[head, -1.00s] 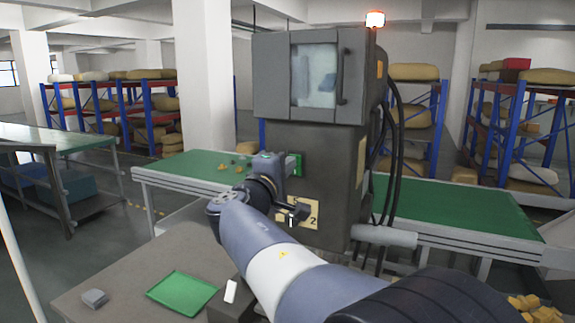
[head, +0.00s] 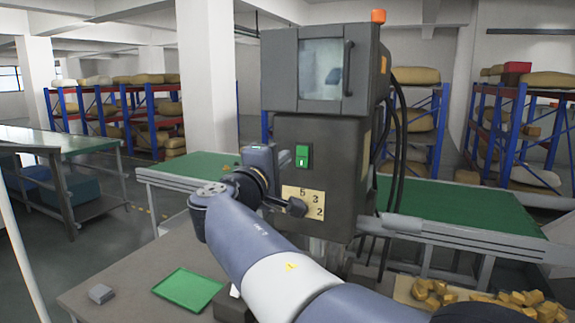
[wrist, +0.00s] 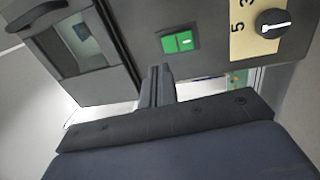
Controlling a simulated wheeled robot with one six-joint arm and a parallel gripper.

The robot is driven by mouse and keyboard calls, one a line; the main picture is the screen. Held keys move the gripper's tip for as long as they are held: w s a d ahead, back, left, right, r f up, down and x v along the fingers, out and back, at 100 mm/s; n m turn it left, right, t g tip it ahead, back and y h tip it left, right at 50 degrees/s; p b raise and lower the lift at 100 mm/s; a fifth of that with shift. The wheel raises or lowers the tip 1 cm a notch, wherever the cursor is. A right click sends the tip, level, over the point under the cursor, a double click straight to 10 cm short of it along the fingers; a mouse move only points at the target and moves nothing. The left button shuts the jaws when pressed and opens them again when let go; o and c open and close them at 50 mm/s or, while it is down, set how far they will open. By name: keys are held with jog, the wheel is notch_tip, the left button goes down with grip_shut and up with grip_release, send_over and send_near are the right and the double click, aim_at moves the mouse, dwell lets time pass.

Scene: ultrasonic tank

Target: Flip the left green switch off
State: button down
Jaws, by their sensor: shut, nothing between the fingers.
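A green switch (head: 302,156) with a small white mark sits on the grey machine's front, below its window. The machine's top lamp (head: 378,16) is dull orange.
A black knob (head: 297,207) on a numbered plate (head: 312,197) sits below the switch. Green conveyors (head: 470,215) run to both sides. A green tray (head: 187,290) and a grey block (head: 101,293) lie on the front table. Yellow pieces (head: 440,295) lie at right.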

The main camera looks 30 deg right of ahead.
jog(key=b+v, duration=0.1)
jog(key=v, duration=0.6)
jog(key=shift+r, duration=0.85)
jog(key=shift+w+d, duration=0.1)
